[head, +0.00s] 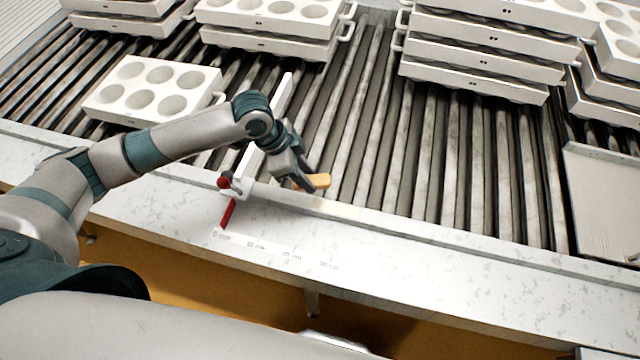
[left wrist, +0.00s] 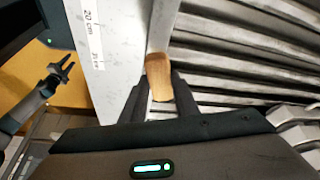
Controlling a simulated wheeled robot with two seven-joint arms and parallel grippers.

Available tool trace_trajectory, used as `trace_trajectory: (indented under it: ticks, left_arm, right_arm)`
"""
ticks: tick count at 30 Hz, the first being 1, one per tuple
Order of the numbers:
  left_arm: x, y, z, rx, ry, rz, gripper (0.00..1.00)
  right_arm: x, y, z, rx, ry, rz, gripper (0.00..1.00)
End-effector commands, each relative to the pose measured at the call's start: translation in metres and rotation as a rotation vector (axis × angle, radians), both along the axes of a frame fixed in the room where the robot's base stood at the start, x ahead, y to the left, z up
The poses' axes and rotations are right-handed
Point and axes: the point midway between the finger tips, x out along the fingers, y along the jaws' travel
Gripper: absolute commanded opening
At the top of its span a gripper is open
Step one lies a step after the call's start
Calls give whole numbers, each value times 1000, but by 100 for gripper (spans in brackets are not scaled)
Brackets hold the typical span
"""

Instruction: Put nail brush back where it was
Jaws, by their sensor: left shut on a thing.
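The nail brush (head: 320,181) has a light wooden body and shows as a tan block in the left wrist view (left wrist: 159,78). My left gripper (head: 306,182) is shut on it, with one finger on each side in the left wrist view (left wrist: 155,92). The brush is at the near edge of the roller conveyor, by the metal ledge (head: 400,228). I cannot tell whether it touches the ledge. Its bristles are hidden. My right gripper (left wrist: 62,69) shows at the left of the left wrist view, with its fingers apart and empty. It is out of the head view.
A white bar (head: 282,98) crosses the rollers beside my left gripper, with a red-knobbed lever (head: 228,212) at its near end. A white mould block (head: 150,88) lies on the rollers at left. Mould stacks (head: 480,60) stand behind.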

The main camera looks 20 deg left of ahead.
Motion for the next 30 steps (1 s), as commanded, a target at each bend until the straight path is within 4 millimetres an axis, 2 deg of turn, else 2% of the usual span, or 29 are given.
trace_trajectory:
  ticks: [5, 11, 24, 30]
  left_arm:
    - [-1, 0, -2, -1, -1, 49, 10]
    - [-3, 1, -3, -2, -1, 221, 10]
    - [-2, 21, 11, -4, -3, 909, 10]
    - [-3, 31, 19, -2, -2, 1137, 10]
  right_arm:
    - [0, -1, -4, -1, 1, 0, 34]
    - [0, -1, -15, 0, 1, 0, 34]
    - [-1, 7, -44, 7, 2, -1, 34]
    - [-1, 7, -51, 7, 2, -1, 34]
